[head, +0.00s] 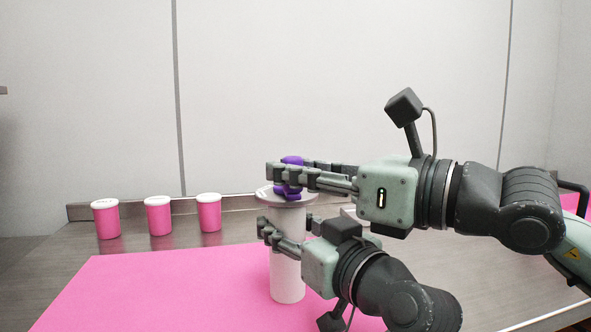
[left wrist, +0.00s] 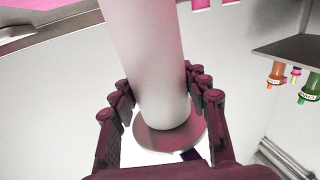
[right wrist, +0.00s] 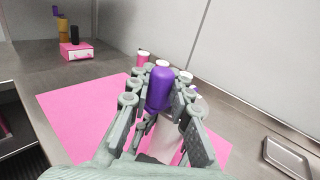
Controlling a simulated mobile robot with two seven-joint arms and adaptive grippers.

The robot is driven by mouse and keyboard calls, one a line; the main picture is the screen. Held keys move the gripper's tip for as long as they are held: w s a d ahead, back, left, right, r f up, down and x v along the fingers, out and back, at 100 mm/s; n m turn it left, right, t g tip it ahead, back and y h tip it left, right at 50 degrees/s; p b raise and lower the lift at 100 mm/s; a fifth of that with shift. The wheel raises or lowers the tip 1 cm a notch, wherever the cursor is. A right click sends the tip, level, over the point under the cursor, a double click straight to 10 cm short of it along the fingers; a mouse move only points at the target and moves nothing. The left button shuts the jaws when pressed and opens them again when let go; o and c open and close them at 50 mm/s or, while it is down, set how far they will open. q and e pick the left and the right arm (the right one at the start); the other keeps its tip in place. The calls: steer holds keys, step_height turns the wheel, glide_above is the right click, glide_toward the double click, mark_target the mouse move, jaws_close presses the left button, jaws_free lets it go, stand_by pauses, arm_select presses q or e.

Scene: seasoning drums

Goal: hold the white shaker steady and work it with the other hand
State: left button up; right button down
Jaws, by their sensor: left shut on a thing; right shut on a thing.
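The white shaker (head: 286,270) stands upright on the pink mat, a tall white cylinder with a wide grey-white disc (head: 268,197) and a purple knob (head: 291,160) on top. My left gripper (head: 287,227) is shut around its upper body, just below the disc. In the left wrist view the white body (left wrist: 147,65) sits between both fingers and the disc (left wrist: 160,146) shows below. My right gripper (head: 278,171) is shut on the purple knob above the disc. The right wrist view shows the knob (right wrist: 158,92) between the fingers; they hide part of the shaker.
Three pink jars with white lids, left (head: 106,219), middle (head: 158,216) and right (head: 209,213), stand near the table's back. The pink mat (head: 150,285) is bare left of the shaker. A pink box (right wrist: 76,50) and a metal tray (right wrist: 287,157) show in the right wrist view.

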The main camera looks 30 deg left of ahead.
steer(key=shift+f, duration=0.2)
steer(key=c, duration=1.4)
jaws_free()
steer(key=shift+r, duration=0.15)
steer(key=shift+o, duration=0.2)
steer(key=s+d, duration=0.2)
steer(key=d, duration=0.9)
steer(key=shift+d, duration=0.35)
steer(key=shift+s, duration=0.1)
arm_select(q)
steer(key=o, duration=1.5)
steer(key=shift+c, duration=0.2)
